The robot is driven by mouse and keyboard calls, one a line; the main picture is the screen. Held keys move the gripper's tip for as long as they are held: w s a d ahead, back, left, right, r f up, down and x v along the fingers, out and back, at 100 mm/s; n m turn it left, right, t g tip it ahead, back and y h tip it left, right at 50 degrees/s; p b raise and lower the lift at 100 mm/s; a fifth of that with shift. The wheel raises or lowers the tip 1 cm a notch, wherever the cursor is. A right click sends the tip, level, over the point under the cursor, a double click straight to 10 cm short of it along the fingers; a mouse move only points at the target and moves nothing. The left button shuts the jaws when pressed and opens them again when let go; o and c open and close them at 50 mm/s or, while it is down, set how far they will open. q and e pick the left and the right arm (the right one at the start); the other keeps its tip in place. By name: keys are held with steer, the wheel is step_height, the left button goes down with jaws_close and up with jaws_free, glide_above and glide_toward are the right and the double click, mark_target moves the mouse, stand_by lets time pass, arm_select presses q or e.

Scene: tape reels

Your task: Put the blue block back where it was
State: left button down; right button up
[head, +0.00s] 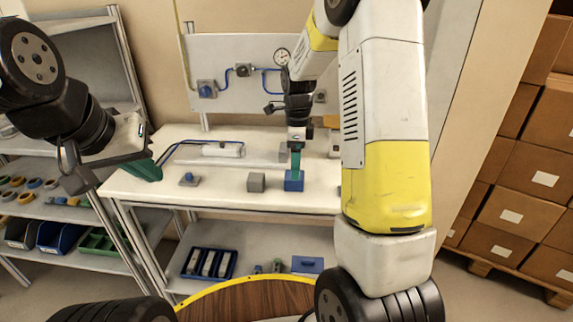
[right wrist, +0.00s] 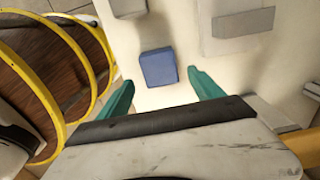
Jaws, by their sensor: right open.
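The blue block (head: 294,181) stands on the white workbench top (head: 215,200), near its front edge and right of a grey block (head: 256,182). My right gripper (head: 296,160) points down over the blue block. In the right wrist view the teal fingers of the right gripper (right wrist: 163,88) are apart, with nothing between their tips. The blue block (right wrist: 158,67) lies just beyond the tips, in line with the gap. My left gripper (head: 147,167) hangs over the left end of the bench, away from the blocks; its finger gap cannot be made out.
A grey fixture with a knob (head: 188,179) and a pale cylinder (head: 222,150) are on the bench. A back panel (head: 232,75) carries a gauge and blue tubing. Tape reels lie on the left shelf (head: 60,212). A blue bin (head: 210,262) stands on the lower shelf. Cartons (head: 520,190) are stacked at right.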

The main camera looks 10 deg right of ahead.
steer(key=s+r+n+t+y, duration=0.1)
steer(key=s+r+n, duration=0.4)
steer(key=r, duration=0.3)
steer(key=s+r+n+t, duration=0.2)
steer(key=s+r+n, duration=0.2)
steer(key=s+r, duration=0.3)
steer(key=s+a+r+n+t, duration=0.1)
steer(key=s+n, duration=0.5)
steer(key=s+a+r+n+t+y, duration=0.1)
steer(key=s+r+n+t, duration=0.1)
steer(key=s+n, duration=0.4)
steer(key=shift+a+n, duration=0.35)
steer(key=shift+n, duration=0.05)
steer(key=shift+s, duration=0.1)
